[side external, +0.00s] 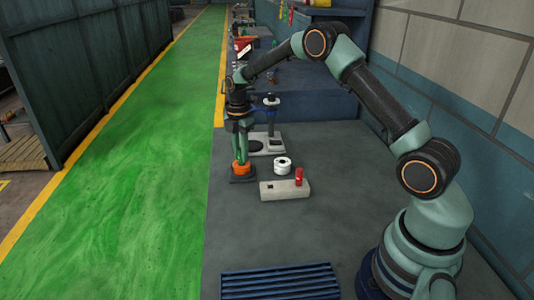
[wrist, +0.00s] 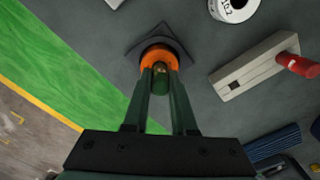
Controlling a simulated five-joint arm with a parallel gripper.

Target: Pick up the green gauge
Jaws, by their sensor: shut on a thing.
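The green gauge (wrist: 160,74) shows in the wrist view as a small dark green cylinder with a brass-coloured patch, between my two fingertips. My gripper (wrist: 160,88) is shut on it, fingers pointing down. An orange round piece (wrist: 151,54) lies just beyond the fingertips, on a dark flat base (wrist: 174,34). In the side view my gripper (side external: 241,157) is low over the orange piece (side external: 241,169) and its dark base (side external: 243,180). The fingers hide the gauge there. I cannot tell whether the gauge is inside the orange piece or above it.
A pale block (side external: 272,192) with a square hole holds a red peg (side external: 299,176) to the right. A white drum (side external: 283,165) stands behind it. A light plate (side external: 273,148) with a dark disc lies farther back. A blue slatted mat (side external: 280,284) lies at the front. The table's left edge is close.

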